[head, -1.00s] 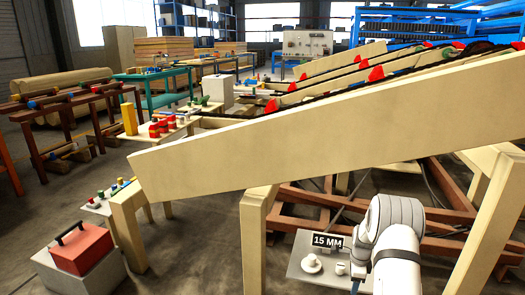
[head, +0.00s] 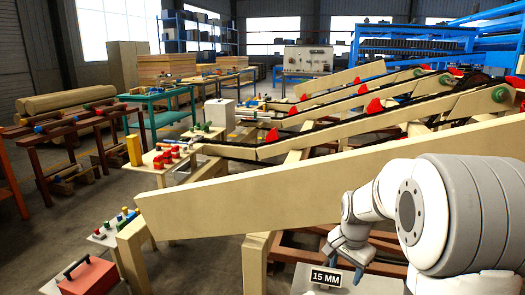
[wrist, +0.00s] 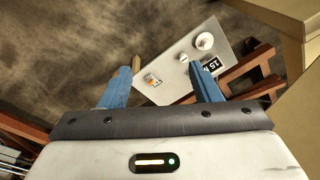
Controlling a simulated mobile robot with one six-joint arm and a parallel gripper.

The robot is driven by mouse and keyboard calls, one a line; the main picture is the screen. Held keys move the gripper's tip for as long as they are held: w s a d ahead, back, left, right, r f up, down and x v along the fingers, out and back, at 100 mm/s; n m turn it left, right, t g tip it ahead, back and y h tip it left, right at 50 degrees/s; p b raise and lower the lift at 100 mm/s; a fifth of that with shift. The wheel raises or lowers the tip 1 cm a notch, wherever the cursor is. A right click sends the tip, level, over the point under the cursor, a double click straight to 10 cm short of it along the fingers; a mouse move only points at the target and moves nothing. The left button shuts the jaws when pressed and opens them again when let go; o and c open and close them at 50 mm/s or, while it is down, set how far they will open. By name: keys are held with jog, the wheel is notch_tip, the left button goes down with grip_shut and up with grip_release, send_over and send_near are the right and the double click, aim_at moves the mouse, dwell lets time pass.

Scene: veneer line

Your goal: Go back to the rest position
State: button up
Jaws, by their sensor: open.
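My gripper (head: 357,268) hangs at the lower right of the head view, above a grey plate beside the near wooden beam. In the wrist view my gripper (wrist: 160,70) has its two blue fingers wide apart with nothing between them. The grey plate (wrist: 222,92) lies below and beyond the fingers. It carries two white round pieces (wrist: 204,41), a small white and orange item (wrist: 152,81) and a black "15 MM" sign (wrist: 211,66), partly behind the right finger. The sign also shows in the head view (head: 325,278).
A long pale wooden beam (head: 270,185) slopes across the front, close to my arm. Reddish-brown timbers (wrist: 252,68) stand beside the plate. A red toolbox (head: 90,277) is at lower left, near a table with red pieces (head: 165,160). Bare floor (head: 205,260) lies between.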

jog(key=s+a+r+n+p, duration=0.2)
jog(key=s+r+n+p, duration=0.1)
jog(key=s+r, duration=0.3)
jog(key=s+a+r+n+p, duration=0.2)
jog(key=s+r+n+p, duration=0.1)
jog(key=s+r+p, duration=0.2)
jog(key=s+a+r+n+t+p, duration=0.1)
jog(key=s+a+r+n+p, duration=0.1)
jog(key=s+r, duration=0.7)
jog(key=shift+s+a+n+p, duration=0.4)
jog(key=shift+s+n+p, duration=0.5)
jog(key=shift+s+n, duration=0.1)
jog(key=shift+w, duration=0.15)
jog(key=shift+c, duration=0.3)
